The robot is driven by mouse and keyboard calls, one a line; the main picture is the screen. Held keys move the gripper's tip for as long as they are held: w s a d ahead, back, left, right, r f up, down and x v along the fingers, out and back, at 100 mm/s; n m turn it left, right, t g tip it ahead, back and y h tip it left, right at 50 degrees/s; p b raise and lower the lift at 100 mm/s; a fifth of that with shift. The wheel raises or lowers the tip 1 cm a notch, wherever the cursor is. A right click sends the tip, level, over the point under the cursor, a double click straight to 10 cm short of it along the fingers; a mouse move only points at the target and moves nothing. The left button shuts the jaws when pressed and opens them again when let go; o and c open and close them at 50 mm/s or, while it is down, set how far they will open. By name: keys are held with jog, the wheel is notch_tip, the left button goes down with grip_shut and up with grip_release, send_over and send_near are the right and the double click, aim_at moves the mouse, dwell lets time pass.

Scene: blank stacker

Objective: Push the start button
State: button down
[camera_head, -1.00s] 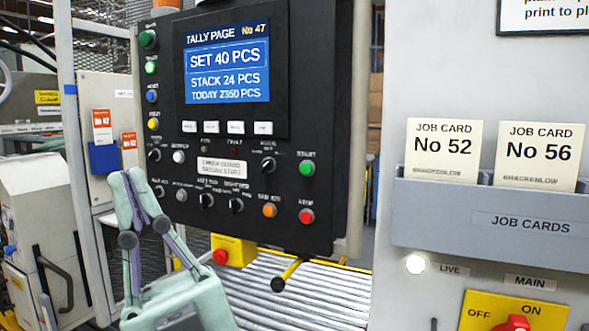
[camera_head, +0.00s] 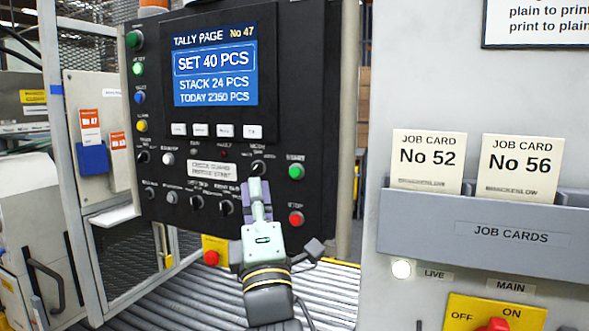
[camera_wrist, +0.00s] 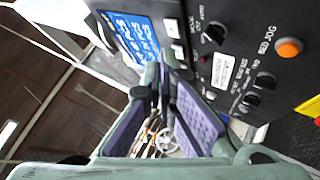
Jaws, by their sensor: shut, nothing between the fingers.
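The green start button (camera_head: 296,172) sits at the right side of the black control panel (camera_head: 318,120), under a small label, above the red stop button (camera_head: 296,218). My gripper (camera_head: 257,186) is shut and empty, in front of the panel's lower part. In the head view its tip appears left of and slightly below the start button, and I cannot tell its gap to the panel. The gripper hides the orange button in that view. The wrist view shows my fingers (camera_wrist: 163,95), the blue screen (camera_wrist: 135,38) and the orange button (camera_wrist: 289,47), but I do not make out the start button there.
The panel also carries several dark knobs and a column of coloured buttons at its left. A yellow box with a red button (camera_head: 211,257) is below. A grey card holder (camera_head: 480,238) and a red main switch (camera_head: 495,325) are on the wall at the right. Rollers (camera_head: 150,305) run beneath.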

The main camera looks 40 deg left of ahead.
aim_at(296, 172)
jog(key=shift+w+d+f+h, duration=0.1)
jog(key=shift+w+f+h, duration=0.15)
jog(key=shift+w, duration=0.25)
jog(key=shift+r, duration=0.1)
jog(key=shift+w+a, duration=0.35)
jog(key=shift+w, duration=1.05)
jog(key=shift+w+a, duration=0.35)
jog(key=shift+w, duration=1.1)
jog(key=shift+w+a, duration=0.35)
jog(key=shift+w, duration=1.05)
jog(key=shift+w, duration=0.15)
jog(key=shift+w+a, duration=0.1)
jog(key=shift+w, duration=0.15)
